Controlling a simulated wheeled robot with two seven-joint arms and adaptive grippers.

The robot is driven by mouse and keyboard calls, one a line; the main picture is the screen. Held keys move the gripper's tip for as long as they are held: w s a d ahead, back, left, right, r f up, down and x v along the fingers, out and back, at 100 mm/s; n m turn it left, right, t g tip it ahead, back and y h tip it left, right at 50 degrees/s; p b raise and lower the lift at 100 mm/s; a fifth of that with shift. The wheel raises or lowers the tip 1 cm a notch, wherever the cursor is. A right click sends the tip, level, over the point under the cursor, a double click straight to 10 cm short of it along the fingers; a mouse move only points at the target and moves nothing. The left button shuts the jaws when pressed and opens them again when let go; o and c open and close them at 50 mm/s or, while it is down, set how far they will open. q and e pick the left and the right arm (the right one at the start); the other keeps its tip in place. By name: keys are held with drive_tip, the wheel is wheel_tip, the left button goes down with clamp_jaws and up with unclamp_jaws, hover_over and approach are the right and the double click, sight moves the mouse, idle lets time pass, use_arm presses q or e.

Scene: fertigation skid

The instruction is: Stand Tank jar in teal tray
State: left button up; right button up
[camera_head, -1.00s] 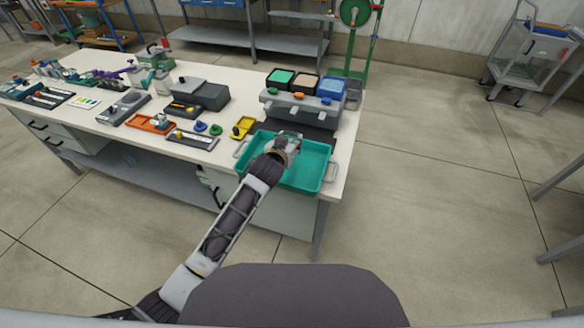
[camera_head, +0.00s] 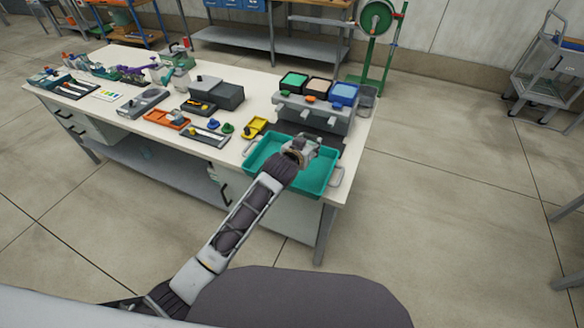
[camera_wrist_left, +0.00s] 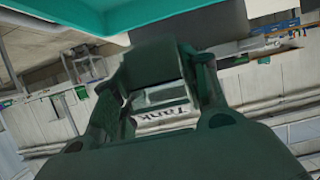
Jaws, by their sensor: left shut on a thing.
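The teal tray (camera_head: 262,150) lies on the near right end of the white workbench, with a handle at each end. My left gripper (camera_head: 306,146) is above the tray, over its right part. It is shut on the Tank jar (camera_wrist_left: 165,118), a clear jar with a white label reading "Tank". In the left wrist view the dark green fingers of my left gripper (camera_wrist_left: 158,95) stand on either side of the jar. In the head view the jar is hard to make out behind the wrist. The teal tray's rim (camera_wrist_left: 150,18) crosses the top of the wrist view. My right gripper is not in view.
A grey rack (camera_head: 315,110) with green, tan and blue bins stands just behind the tray. A yellow tray (camera_head: 255,127), a grey tool tray (camera_head: 205,136) and an orange tray (camera_head: 166,120) lie to the left. Open floor is to the right of the bench.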

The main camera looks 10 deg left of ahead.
use_arm(q)
drive_tip(key=shift+d, duration=0.1)
idle(0.3)
hover_over(306, 172)
drive_tip(key=shift+f, duration=3.1)
drive_tip(key=shift+d+f+b, duration=0.1)
drive_tip(key=shift+f+b, duration=0.3)
drive_tip(key=shift+f, duration=1.5)
drive_tip(key=shift+f, duration=0.15)
drive_tip(key=o, duration=1.1)
drive_tip(key=shift+c, duration=0.2)
drive_tip(key=shift+r, duration=0.2)
